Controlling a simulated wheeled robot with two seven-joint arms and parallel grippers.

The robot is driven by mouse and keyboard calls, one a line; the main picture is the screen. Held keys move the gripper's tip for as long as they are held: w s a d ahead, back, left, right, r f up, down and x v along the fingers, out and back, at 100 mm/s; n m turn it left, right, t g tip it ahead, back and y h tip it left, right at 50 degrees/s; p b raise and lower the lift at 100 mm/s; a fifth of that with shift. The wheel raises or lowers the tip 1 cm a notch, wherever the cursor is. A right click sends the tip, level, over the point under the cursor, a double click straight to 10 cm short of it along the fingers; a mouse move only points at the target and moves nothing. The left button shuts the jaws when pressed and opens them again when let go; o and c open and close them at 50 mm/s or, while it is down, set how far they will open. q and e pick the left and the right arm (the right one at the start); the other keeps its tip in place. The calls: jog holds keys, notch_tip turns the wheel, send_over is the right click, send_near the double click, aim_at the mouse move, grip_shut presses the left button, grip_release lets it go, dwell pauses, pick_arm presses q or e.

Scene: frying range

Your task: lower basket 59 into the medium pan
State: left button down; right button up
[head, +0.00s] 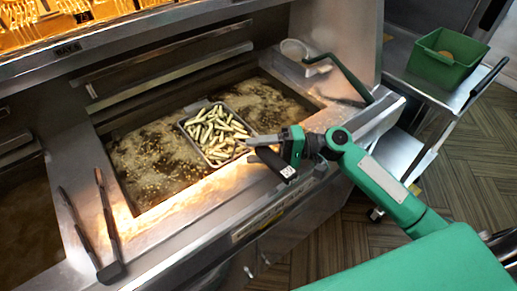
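Basket 59 (183,124) is a small rectangular metal basket full of pale green-yellow sticks. It sits level over the middle of a wide pan (160,207) of bubbling brown oil, which I take to be the medium pan. Whether its underside touches the oil is hard to tell. My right gripper (268,150) is at the basket's near right side, above the pan's front rim. Its fingers appear closed around the basket's handle, which they largely hide. No number on the basket is readable. My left gripper is not in view.
Dark tongs (107,225) lie on the steel ledge at the left, beside another dark vat (25,225). A strainer with a dark green handle (345,75) rests at the pan's back right. A green bin (445,60) stands on a steel cart at the right.

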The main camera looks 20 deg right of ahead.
dwell(0.3)
jog(key=b+v, duration=0.3)
jog(key=v, duration=0.9)
jog(key=shift+d+f, duration=0.1)
jog(key=shift+d, duration=0.25)
jog(key=shift+s+d+b, duration=0.1)
jog(key=shift+d+b, duration=0.2)
jog(key=shift+d, duration=0.3)
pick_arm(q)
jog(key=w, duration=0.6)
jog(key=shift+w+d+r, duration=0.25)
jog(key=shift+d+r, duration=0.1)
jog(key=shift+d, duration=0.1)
